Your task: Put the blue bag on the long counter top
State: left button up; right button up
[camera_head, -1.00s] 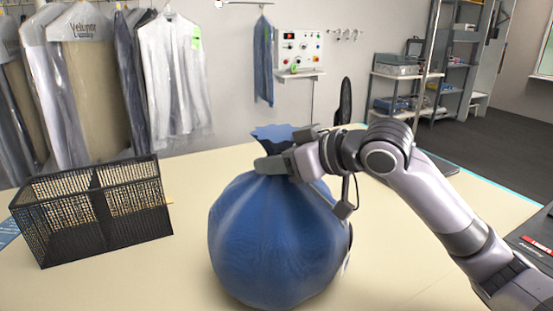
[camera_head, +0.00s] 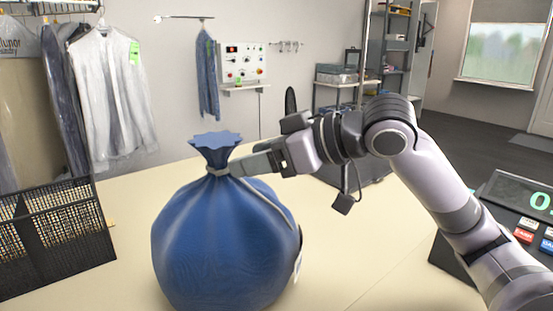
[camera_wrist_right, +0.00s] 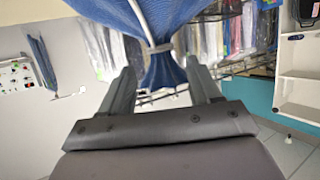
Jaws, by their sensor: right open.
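The blue bag (camera_head: 225,245) is full and round, with a tied neck and a frilled top. It appears to rest upright on the pale long counter top (camera_head: 350,250). My right gripper (camera_head: 243,165) reaches in from the right at the bag's neck. In the right wrist view the gripper (camera_wrist_right: 162,70) has its fingers apart, one on each side of the bag's gathered neck (camera_wrist_right: 162,68), with gaps showing. The bag's underside is out of frame. My left gripper is not in view.
A black mesh basket (camera_head: 60,235) stands left of the bag on the counter. A till with a green display (camera_head: 525,195) is at the right. Covered garments (camera_head: 110,95) hang behind at the left. The counter between bag and till is mostly clear under my arm.

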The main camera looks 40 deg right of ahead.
jog(key=shift+b+v, duration=0.45)
jog(key=shift+v, duration=1.35)
jog(key=shift+a, duration=0.1)
